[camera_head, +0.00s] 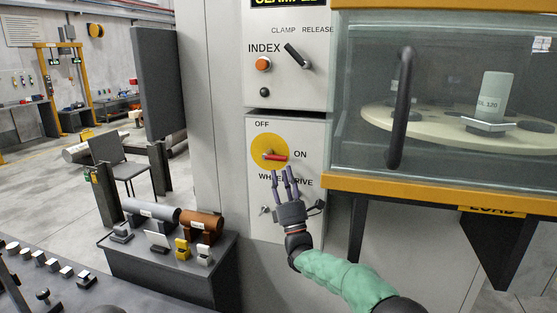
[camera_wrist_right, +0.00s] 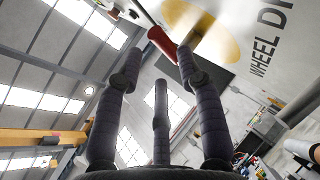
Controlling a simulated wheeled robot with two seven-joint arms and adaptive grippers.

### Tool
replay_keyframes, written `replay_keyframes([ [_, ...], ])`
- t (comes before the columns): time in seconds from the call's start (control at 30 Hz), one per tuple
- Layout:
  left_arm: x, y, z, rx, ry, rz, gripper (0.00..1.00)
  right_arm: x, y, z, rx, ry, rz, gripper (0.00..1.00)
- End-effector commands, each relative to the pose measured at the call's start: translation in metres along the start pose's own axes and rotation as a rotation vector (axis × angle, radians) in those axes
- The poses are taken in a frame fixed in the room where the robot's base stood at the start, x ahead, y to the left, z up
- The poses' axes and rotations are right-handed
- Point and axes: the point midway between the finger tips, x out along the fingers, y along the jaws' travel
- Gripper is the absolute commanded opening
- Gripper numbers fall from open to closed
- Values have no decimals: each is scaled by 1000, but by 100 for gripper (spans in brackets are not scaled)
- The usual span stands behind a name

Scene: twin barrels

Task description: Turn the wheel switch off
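The wheel drive switch is a red handle (camera_head: 275,157) on a round yellow plate (camera_head: 268,145), on the light grey panel between the words OFF and ON. The handle lies nearly level, its right end towards ON. My right gripper (camera_head: 284,173) is just below the handle, its three dark fingers pointing up and spread apart with nothing between them. In the right wrist view, the handle (camera_wrist_right: 161,40) shows ahead, between the two outer fingertips and seemingly beyond them. Contact cannot be told. My left gripper is not in view.
Above is a clamp panel with a black lever (camera_head: 297,56) and an orange INDEX button (camera_head: 263,64). To the right, a glass guard (camera_head: 440,165) with a black door handle (camera_head: 400,110) juts out. A dark bench (camera_head: 165,272) with parts stands lower left.

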Motion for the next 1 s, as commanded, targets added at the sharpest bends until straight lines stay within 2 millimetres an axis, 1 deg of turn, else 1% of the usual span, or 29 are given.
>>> replay_keyframes([
  [0.1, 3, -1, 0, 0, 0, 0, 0, 22, 0, -1, 0, -1, 2, 38],
  [0.2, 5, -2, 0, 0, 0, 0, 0, 37, 0, -1, 1, 0, 1, 38],
  [0.33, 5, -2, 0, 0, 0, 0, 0, 52, 0, -1, 1, 0, 0, 38],
  [0.5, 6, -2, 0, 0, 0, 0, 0, 61, 0, 0, 1, 0, -1, 38],
  [0.77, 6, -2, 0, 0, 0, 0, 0, 63, 0, 0, 1, 1, -1, 38],
  [0.8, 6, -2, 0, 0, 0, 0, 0, 63, 0, 0, 1, 1, -1, 35],
  [0.87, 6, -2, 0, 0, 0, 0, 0, 63, 0, 0, 1, 1, -1, 18],
  [0.9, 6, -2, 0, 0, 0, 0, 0, 63, 0, 0, 1, 1, -1, 6],
  [0.93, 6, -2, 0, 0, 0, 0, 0, 63, 0, 0, 1, 1, -1, 0],
  [1.0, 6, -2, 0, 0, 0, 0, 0, 63, 0, 0, 1, 1, -1, 0],
])
